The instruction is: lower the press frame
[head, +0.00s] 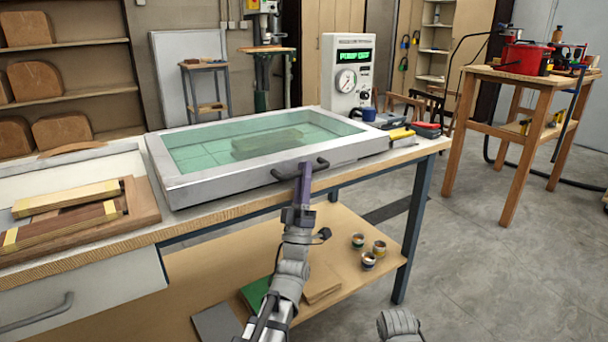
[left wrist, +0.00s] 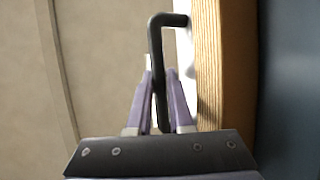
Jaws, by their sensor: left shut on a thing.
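The press frame (head: 190,190) is a pale grey rectangular frame with a see-through greenish sheet (head: 200,148). It lies level or nearly level over the workbench; I cannot tell whether its front edge touches the top. A block-like form (head: 268,143) shows through the sheet. A dark bar handle (head: 284,176) sticks out from the frame's front side. My left gripper (head: 305,168) is shut on this handle, and the left wrist view shows the handle (left wrist: 155,45) between the purple fingers (left wrist: 160,88). My right gripper is out of view.
Wooden strips (head: 65,215) lie on the bench at left. A pump box (head: 345,75) reading "PUMP OFF" stands behind the frame. Hand tools (head: 402,133) lie at the bench's right end. Small cans (head: 368,260) stand on the lower shelf.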

